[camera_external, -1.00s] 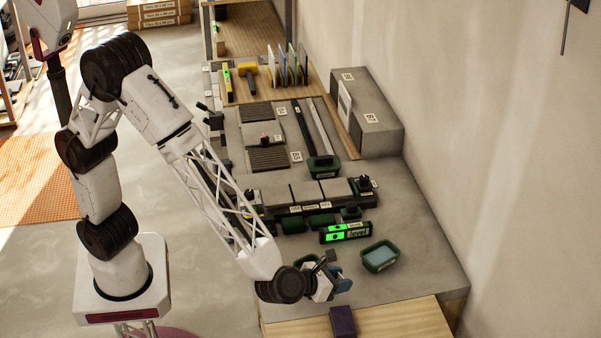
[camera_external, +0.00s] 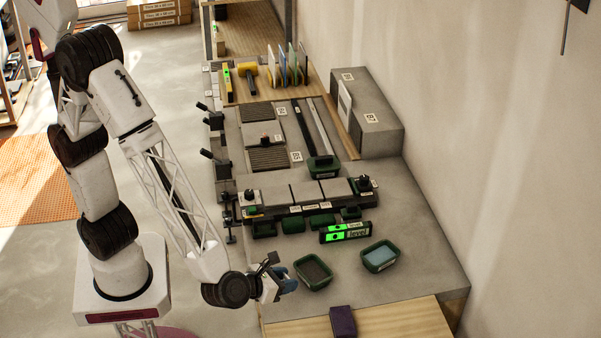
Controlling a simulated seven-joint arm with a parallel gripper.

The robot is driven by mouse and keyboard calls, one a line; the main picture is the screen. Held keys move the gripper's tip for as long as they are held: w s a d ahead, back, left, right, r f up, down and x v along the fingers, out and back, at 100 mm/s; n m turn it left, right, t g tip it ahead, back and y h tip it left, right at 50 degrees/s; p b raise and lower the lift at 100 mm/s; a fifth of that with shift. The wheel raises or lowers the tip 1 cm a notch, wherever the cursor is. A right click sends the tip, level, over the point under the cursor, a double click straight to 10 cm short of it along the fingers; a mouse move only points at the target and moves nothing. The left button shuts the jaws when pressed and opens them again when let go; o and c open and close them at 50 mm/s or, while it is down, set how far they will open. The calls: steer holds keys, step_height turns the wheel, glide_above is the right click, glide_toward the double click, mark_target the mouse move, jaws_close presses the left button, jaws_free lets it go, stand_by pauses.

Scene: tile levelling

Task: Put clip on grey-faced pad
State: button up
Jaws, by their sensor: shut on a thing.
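My gripper (camera_external: 279,284) is low over the near left edge of the grey bench, just left of a green bin with dark contents (camera_external: 313,270). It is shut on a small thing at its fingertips. The held thing is too small and too hidden by the fingers to make out as the clip. I cannot tell which surface is the grey-faced pad. A flat grey piece (camera_external: 262,134) lies between two ribbed patches, with a small dark and red object on it. A row of light grey tiles (camera_external: 305,191) lies nearer, with a dark knobbed piece at each end.
A green bin with light blue contents (camera_external: 380,256) stands to the right. A lit green level (camera_external: 345,233) lies behind the bins. Several small green bins (camera_external: 293,225) line the tile row's near side. A purple block (camera_external: 343,321) sits at the front. A grey box (camera_external: 368,110) stands at the wall.

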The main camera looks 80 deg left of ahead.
steer(key=shift+w, duration=0.1)
glide_above(342, 320)
steer(key=shift+f, duration=0.75)
stand_by(0.3)
steer(key=shift+f, duration=1.8)
steer(key=o, duration=0.9)
steer(key=shift+f, duration=0.1)
steer(key=shift+r, duration=0.2)
steer(key=shift+v, duration=5.95)
